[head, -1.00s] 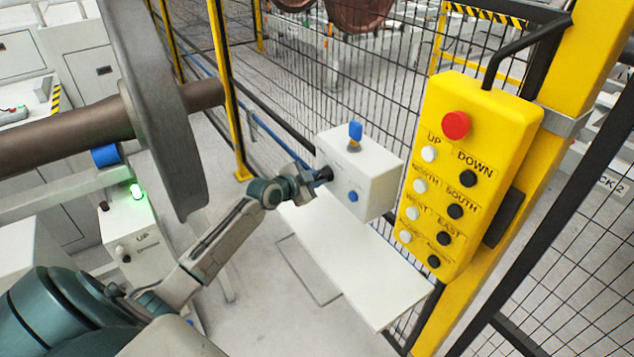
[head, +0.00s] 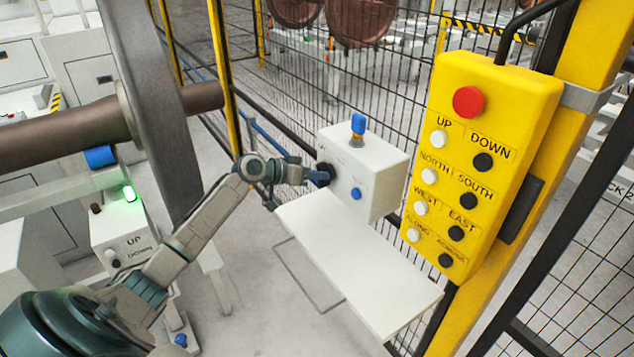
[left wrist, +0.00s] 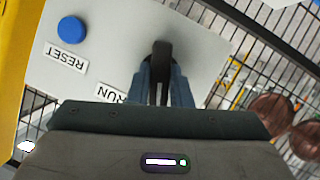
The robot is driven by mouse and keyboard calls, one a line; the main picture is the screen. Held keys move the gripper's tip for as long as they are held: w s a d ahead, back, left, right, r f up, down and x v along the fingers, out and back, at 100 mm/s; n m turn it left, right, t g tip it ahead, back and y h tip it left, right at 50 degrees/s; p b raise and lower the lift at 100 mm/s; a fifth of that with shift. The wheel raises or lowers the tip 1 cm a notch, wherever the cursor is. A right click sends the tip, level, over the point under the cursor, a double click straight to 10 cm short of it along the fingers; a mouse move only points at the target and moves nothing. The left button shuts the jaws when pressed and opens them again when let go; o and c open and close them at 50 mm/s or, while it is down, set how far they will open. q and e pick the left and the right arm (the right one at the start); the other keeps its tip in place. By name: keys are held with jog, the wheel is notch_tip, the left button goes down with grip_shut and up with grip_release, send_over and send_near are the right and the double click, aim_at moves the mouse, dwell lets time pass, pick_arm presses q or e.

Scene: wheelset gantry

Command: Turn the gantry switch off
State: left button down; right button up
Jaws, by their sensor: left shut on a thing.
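A white switch box (head: 376,166) stands on a white shelf by the mesh fence, with a blue lamp (head: 358,124) on top. Its gantry switch is a black rotary knob (head: 324,173) on the left part of its front face. My left gripper (head: 312,176) is at this knob. In the left wrist view the knob (left wrist: 161,52) sits between the two fingers of my left gripper (left wrist: 161,76), shut on it. The word RUN shows partly beside the fingers, and a blue button (left wrist: 72,30) labelled RESET is further left. My right gripper is not in view.
A yellow pendant (head: 478,190) with a red button and several black and white ones hangs on a yellow post at right. The white shelf (head: 370,270) is bare in front of the box. A large wheel and axle (head: 60,130) stand at left.

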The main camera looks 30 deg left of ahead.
pick_arm(q)
jog(key=n+h+b, duration=0.2)
jog(key=n+b, duration=0.1)
jog(key=shift+a+f, duration=0.1)
jog(key=shift+f, duration=0.05)
dwell(0.4)
dwell(0.3)
jog(key=c, duration=1.3)
grip_release()
